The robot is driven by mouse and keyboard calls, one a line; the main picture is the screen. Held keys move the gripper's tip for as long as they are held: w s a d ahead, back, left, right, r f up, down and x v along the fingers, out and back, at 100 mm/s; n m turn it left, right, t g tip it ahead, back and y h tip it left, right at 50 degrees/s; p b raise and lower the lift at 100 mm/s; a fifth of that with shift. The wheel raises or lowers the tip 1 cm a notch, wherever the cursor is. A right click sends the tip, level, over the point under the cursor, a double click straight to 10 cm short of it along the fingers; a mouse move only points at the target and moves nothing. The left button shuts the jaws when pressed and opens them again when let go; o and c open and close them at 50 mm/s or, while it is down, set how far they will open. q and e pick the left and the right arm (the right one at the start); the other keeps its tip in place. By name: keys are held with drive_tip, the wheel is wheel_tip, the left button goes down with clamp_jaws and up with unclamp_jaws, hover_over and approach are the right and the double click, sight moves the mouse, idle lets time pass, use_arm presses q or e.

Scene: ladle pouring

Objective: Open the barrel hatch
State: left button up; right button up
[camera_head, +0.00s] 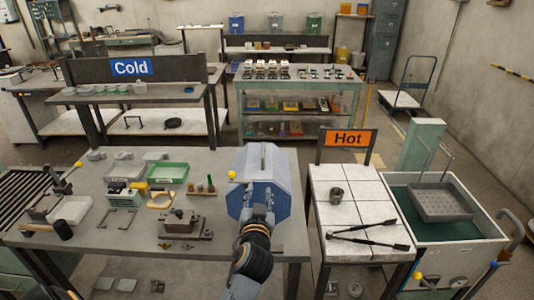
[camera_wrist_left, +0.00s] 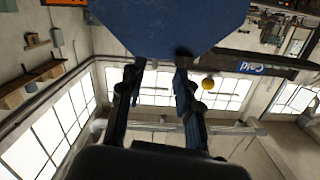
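The blue many-sided barrel (camera_head: 280,180) stands at the right end of the workbench. A yellow ball knob (camera_head: 232,175) shows at its left side, and a thin pale strip runs along its top; I cannot make out the hatch clearly. My left gripper (camera_head: 260,213) is in front of the barrel's near side and covers its lower part. In the left wrist view the two dark fingers (camera_wrist_left: 158,78) are apart with nothing between them. Their tips are close below the blue barrel face (camera_wrist_left: 170,25); contact cannot be told. The yellow knob (camera_wrist_left: 208,84) is right of the fingers. My right gripper is out of view.
The workbench (camera_head: 110,222) left of the barrel carries a green tray (camera_head: 167,173), a hammer and small fixtures. Right of it is the white-tiled table (camera_head: 350,213) with a small pot (camera_head: 337,195) and tongs (camera_head: 365,238), beside a tank (camera_head: 470,230) with a basket.

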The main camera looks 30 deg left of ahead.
sight(263, 159)
use_arm(q)
drive_tip(key=shift+t, duration=0.4)
drive_tip(key=w+a+r+p, duration=0.1)
drive_tip(key=w+a, duration=0.1)
drive_tip(key=w, duration=0.2)
drive_tip(key=w+a+r+p, duration=0.1)
drive_tip(key=w+a, duration=0.1)
drive_tip(key=w, duration=0.2)
drive_tip(key=w+a+r+p, duration=0.1)
drive_tip(key=w+a+p, duration=0.1)
drive_tip(key=w, duration=0.2)
drive_tip(key=shift+w+a+r, duration=0.1)
drive_tip(key=shift+w+a, duration=0.05)
drive_tip(key=shift+a, duration=0.15)
drive_tip(key=shift+w+a, duration=0.25)
drive_tip(key=shift+w, duration=0.2)
clamp_jaws()
